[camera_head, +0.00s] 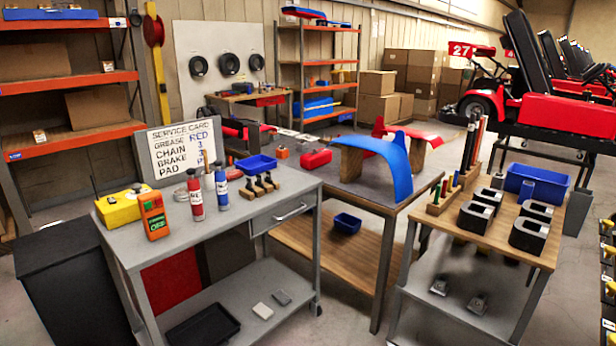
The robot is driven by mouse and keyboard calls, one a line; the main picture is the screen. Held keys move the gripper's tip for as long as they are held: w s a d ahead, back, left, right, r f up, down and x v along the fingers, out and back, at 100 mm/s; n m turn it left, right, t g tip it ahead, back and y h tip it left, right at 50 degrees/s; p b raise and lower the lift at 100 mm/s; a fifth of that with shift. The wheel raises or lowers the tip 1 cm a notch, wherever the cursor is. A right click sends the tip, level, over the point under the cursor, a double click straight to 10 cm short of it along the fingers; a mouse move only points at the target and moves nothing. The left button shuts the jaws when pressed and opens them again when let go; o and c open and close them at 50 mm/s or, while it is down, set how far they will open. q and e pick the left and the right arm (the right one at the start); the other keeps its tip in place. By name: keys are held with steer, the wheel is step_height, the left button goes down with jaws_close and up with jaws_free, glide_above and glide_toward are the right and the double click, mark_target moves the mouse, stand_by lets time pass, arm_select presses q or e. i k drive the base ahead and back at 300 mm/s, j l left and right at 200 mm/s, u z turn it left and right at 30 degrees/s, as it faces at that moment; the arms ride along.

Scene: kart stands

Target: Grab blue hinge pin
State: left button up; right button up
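A wooden block (443,200) at the left edge of the right-hand bench holds a row of short upright coloured pins (445,187). Green and red show among them; the pins are small, and I cannot clearly tell which one is the blue hinge pin. Several taller rods (475,148) stand upright behind them, some dark and some red. Neither of my grippers shows in the head view.
The right-hand bench (490,236) also carries several black blocks (531,234) and a blue bin (537,184). A grey cart (270,207) with red and blue tubes stands left. A middle table (385,195) holds a blue curved panel (382,160). Karts stand behind right.

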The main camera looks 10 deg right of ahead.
mark_target(456, 173)
steer(key=i+l+z, duration=0.2)
steer(key=i+z, duration=1.1)
steer(key=i+l, duration=0.1)
steer(key=i, duration=0.3)
steer(key=i+l, duration=0.1)
steer(key=i, duration=0.35)
